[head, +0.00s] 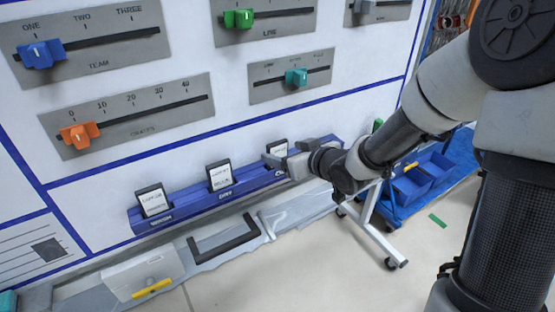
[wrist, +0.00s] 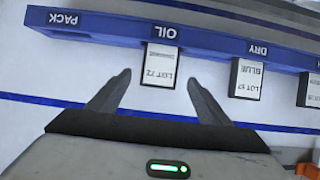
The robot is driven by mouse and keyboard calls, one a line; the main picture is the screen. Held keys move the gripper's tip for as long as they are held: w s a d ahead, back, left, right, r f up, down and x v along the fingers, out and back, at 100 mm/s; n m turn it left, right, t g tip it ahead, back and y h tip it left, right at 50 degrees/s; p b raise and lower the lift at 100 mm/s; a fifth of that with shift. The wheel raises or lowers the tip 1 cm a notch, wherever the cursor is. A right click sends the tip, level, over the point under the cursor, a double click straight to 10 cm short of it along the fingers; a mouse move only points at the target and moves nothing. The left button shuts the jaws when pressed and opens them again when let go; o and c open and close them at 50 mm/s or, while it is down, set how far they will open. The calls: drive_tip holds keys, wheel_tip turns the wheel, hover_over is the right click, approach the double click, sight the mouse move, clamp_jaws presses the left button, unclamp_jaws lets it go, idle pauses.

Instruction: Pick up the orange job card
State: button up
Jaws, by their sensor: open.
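No card shows an orange colour; the cards are white with dark edges and printed text. In the wrist view, upside down, one card (wrist: 160,66) reads "LOT 72" with a smaller line I cannot read clearly. It stands in the blue rack's (wrist: 105,28) slot marked OIL. My gripper (wrist: 158,78) is open, its fingers on either side of this card, with gaps to it. In the head view, my gripper (head: 277,160) is at the right part of the rack, partly hiding that card (head: 277,147).
A card reading "BLUE" (wrist: 246,80) stands in the DRY slot, another card (wrist: 309,90) beyond it. The PACK slot looks empty. In the head view, sliders with blue (head: 42,54) and orange (head: 79,135) knobs are above the rack, a dark handle (head: 225,240) below.

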sight(279, 149)
drive_tip(key=b+x, duration=0.1)
drive_tip(key=x, duration=0.4)
drive_tip(key=shift+w+f, duration=0.1)
drive_tip(key=shift+w, duration=0.05)
drive_tip(key=c, duration=1.1)
drive_tip(key=shift+c, duration=0.2)
